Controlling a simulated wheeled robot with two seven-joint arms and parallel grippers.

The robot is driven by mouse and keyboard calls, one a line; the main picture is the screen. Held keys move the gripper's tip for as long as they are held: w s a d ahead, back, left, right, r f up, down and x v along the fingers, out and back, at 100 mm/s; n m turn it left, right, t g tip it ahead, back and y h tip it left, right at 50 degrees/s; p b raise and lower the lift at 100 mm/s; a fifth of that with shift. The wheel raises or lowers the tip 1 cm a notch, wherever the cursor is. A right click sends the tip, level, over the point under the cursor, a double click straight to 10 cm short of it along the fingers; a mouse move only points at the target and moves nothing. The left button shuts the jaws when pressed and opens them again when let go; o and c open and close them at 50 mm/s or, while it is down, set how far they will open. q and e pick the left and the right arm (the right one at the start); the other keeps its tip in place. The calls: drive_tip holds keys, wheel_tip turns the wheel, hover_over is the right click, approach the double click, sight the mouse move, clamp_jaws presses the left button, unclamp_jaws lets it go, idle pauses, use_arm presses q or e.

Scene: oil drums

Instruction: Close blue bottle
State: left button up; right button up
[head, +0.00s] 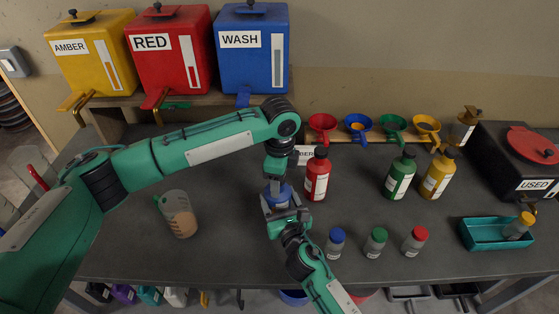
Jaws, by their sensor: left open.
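The blue bottle (283,197) stands on the dark bench left of the red bottle, mostly hidden by my two grippers. My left gripper (277,180) comes straight down over its top and is open; the bottle's mouth and any cap are hidden beneath it. My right gripper (283,214) reaches in from the lower right, at the bottle's near side. Its fingers overlap the bottle in the picture, and I cannot tell whether they are closed on it.
Close right stand a red bottle (317,175) and small blue-, green- and red-capped bottles, the blue-capped one (336,243) nearest. Green (399,177) and yellow bottles (437,177) stand farther right. A beaker (179,214) stands left; funnels hang behind. The front-left bench is clear.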

use_arm(q)
wheel_tip(320, 180, up, 2)
drive_tip(key=n, duration=0.2)
drive_tip(key=shift+r+n, duration=0.2)
drive_tip(key=shift+n, duration=0.2)
drive_tip(key=n, duration=0.1)
drive_tip(key=r+n, duration=0.1)
drive_tip(key=n, duration=0.1)
drive_tip(key=shift+s, duration=0.1)
drive_tip(key=n, duration=0.2)
drive_tip(key=r+n, duration=0.1)
drive_tip(key=n, duration=0.1)
drive_tip(key=shift+n, duration=0.3)
drive_tip(key=n, duration=0.2)
drive_tip(key=r+n, duration=0.1)
drive_tip(key=n, duration=0.1)
drive_tip(key=shift+r, duration=0.1)
drive_tip(key=n, duration=0.2)
drive_tip(key=r+n, duration=0.1)
drive_tip(key=n, duration=0.5)
drive_tip(key=shift+s+r, duration=0.1)
drive_tip(key=shift+r, duration=0.3)
drive_tip(key=n, duration=0.2)
drive_tip(key=r+n, duration=0.1)
drive_tip(key=n, duration=0.4)
drive_tip(key=shift+s+r, duration=0.1)
drive_tip(key=shift+r, duration=0.2)
drive_tip(key=shift+f, duration=0.2)
